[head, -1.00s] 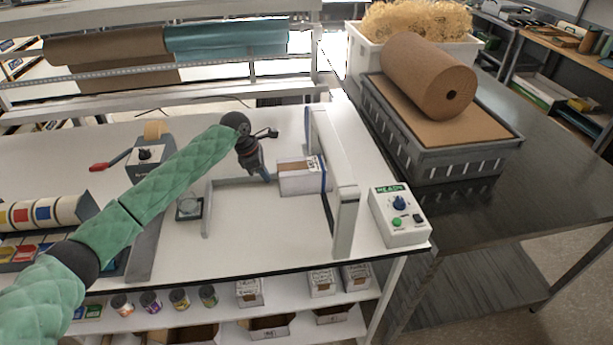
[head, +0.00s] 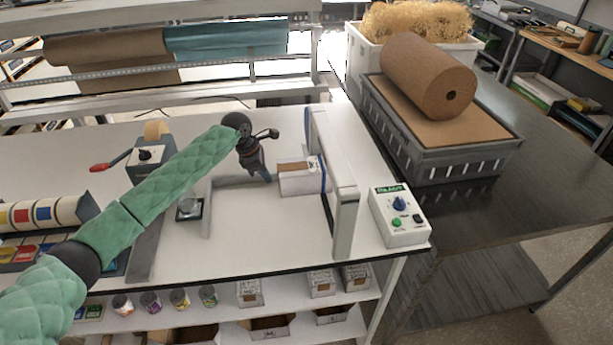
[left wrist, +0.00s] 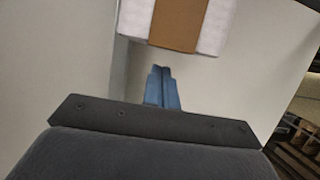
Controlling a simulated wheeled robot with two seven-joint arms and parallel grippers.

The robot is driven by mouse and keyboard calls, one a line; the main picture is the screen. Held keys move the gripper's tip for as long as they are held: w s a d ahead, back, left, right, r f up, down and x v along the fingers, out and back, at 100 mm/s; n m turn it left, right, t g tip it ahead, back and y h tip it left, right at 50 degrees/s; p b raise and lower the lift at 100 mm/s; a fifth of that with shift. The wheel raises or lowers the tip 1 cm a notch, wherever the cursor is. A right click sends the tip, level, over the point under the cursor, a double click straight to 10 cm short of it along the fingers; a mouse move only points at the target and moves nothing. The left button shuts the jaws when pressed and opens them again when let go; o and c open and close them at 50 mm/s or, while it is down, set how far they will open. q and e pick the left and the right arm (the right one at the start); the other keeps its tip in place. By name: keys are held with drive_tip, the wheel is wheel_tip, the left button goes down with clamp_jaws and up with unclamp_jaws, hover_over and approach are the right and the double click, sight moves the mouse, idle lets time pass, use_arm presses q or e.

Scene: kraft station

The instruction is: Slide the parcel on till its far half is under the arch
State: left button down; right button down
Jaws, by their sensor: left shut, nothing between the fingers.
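The parcel (head: 300,184) is a white box with a brown tape band, lying on the white table. Its right end is at the white arch (head: 342,205), by the blue strip there; how much of it is under the arch is hard to tell. My left gripper (head: 267,178) is shut and empty, just left of the parcel's near-left end. In the left wrist view the shut blue fingertips (left wrist: 160,72) point at the parcel (left wrist: 178,22), with a small gap between them. My right gripper is not in view.
A grey guide rail (head: 207,208) stands left of the parcel. A control box (head: 399,215) with a green button sits right of the arch. A tape dispenser (head: 150,158) and a small grey square item (head: 189,208) are further left. The table front is clear.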

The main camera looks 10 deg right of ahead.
sight(282, 167)
use_arm(q)
drive_tip(key=shift+d+r+p, duration=0.1)
drive_tip(key=shift+d+p, duration=1)
drive_tip(key=shift+d, duration=0.4)
drive_tip(key=shift+d+p, duration=0.35)
drive_tip(key=shift+p, duration=0.25)
drive_tip(key=shift+d+p, duration=0.7)
drive_tip(key=shift+d, duration=0.2)
drive_tip(key=shift+w+d, duration=0.1)
drive_tip(key=shift+d, duration=0.05)
